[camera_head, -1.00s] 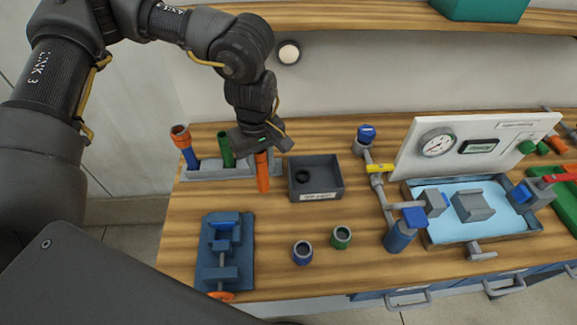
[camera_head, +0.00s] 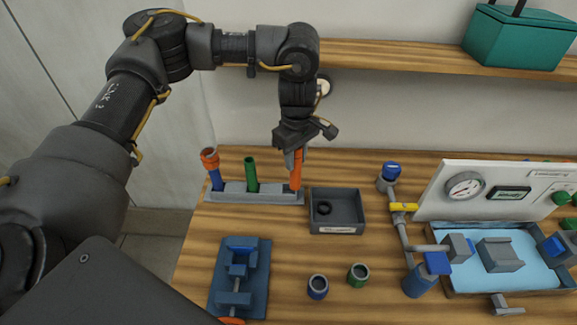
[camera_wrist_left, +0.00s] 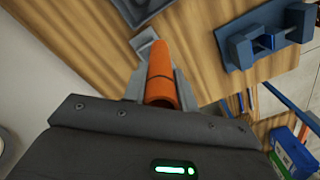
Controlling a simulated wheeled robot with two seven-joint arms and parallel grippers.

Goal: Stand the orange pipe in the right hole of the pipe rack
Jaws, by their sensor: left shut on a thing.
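The orange pipe (camera_head: 296,172) is roughly upright in my left gripper (camera_head: 291,152), which is shut on its upper part. The pipe's lower end meets the right end of the grey pipe rack (camera_head: 232,198) in the head view; whether it is inside the right hole I cannot tell. A blue pipe with an orange top (camera_head: 213,172) stands in the rack's left part and a green pipe (camera_head: 251,172) in its middle. In the left wrist view the orange pipe (camera_wrist_left: 161,75) sits between the fingers. My right gripper is not in view.
A dark grey bin (camera_head: 338,225) with a black ring stands just right of the rack. A blue vise (camera_head: 238,275) and two small fittings, blue (camera_head: 317,287) and green (camera_head: 358,275), are nearer the front. The wood between is clear.

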